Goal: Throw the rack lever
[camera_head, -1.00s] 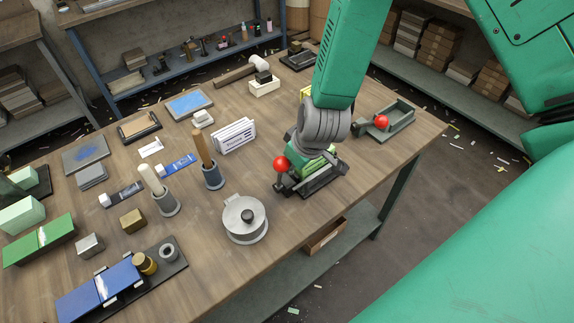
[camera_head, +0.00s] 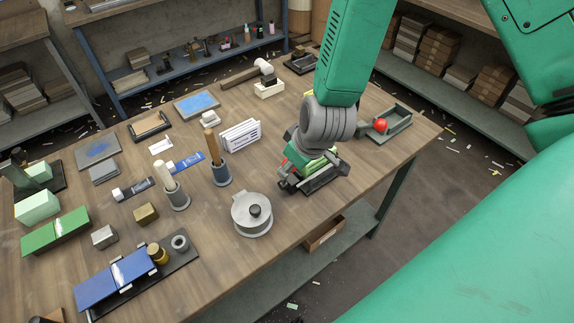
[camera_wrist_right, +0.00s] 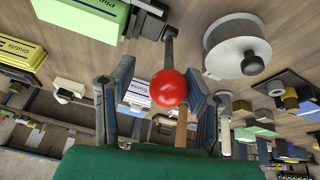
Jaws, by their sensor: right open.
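A lever with a red ball knob (camera_wrist_right: 169,88) and a dark shaft (camera_wrist_right: 170,48) shows in the right wrist view. It belongs to a dark rack (camera_head: 322,180) holding a green box (camera_wrist_right: 88,18) near the table's right front. My right gripper (camera_head: 290,174) is at this lever in the head view and hides most of the knob. In the right wrist view its fingers (camera_wrist_right: 165,95) are open, one on each side of the knob; I cannot tell if they touch it. My left gripper is not in view.
A second red knob (camera_head: 381,125) sits by a grey-green tray (camera_head: 396,121) to the right. A round metal pot (camera_head: 252,215) stands left of the gripper. White cards (camera_head: 240,136) stand behind. Tools and boxes crowd the table's left; bare wood (camera_head: 215,262) lies in front.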

